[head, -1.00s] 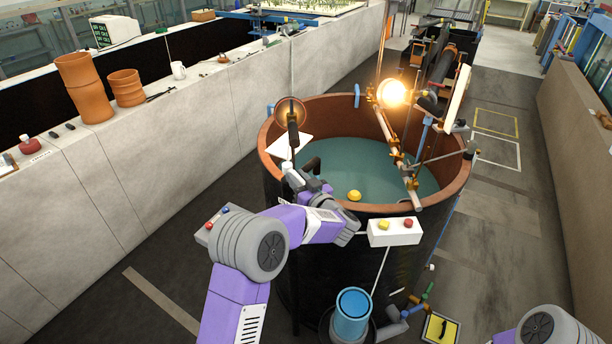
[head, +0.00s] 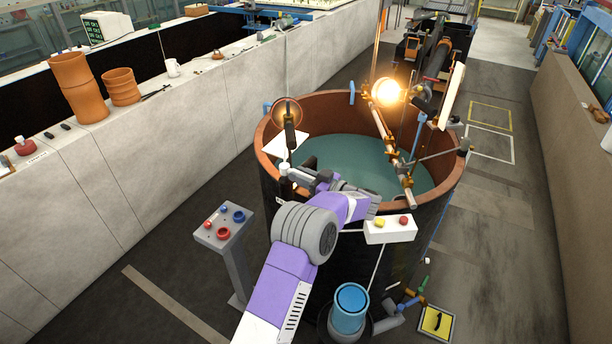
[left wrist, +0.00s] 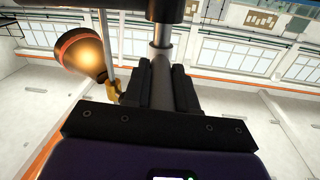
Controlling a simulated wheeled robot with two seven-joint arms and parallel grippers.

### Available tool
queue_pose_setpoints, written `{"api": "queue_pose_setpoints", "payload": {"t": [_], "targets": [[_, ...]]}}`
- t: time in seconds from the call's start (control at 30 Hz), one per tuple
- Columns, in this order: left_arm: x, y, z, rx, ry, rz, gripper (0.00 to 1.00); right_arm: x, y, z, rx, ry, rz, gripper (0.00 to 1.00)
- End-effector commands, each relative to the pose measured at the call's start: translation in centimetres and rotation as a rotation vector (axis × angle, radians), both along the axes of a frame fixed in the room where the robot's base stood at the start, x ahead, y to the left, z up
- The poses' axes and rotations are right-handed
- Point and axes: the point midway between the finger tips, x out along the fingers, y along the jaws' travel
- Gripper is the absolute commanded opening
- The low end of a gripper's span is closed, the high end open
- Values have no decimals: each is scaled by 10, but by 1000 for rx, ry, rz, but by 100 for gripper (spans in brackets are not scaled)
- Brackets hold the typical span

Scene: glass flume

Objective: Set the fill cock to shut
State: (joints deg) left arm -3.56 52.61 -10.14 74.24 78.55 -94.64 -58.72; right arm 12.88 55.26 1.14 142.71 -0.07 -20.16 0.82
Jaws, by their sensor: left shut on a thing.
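My left gripper (head: 303,176) is at the near left rim of the big round tank (head: 330,104). In the left wrist view its two dark fingers (left wrist: 162,88) are shut on a dark grey round bar (left wrist: 161,70), which looks like the lever of the fill cock. A shiny rod and a black crosspiece continue beyond the bar. In the head view my wrist and fingers hide most of the cock, so its setting cannot be told. My right gripper is out of view.
A lamp (head: 286,110) stands just beyond my left gripper. A white box (head: 391,230) with yellow and red buttons is right of my forearm. A control post (head: 226,226) with red and blue knobs stands left. A blue bucket (head: 349,307) is below.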

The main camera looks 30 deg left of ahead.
Motion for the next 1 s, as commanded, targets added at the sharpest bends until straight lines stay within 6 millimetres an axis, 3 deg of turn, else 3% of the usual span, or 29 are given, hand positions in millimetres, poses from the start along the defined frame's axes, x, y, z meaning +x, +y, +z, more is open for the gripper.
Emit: {"api": "queue_pose_setpoints", "payload": {"t": [0.2,0.23,0.4,0.73,1.0], "targets": [[0,1,2,4,-3,6,0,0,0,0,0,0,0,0],[-1,1,2,4,-3,6,30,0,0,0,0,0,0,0],[0,1,2,2,-2,4,52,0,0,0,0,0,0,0],[0,-6,1,1,-1,0,52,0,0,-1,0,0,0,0],[0,-49,0,2,-2,-1,52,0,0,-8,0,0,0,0]]}}
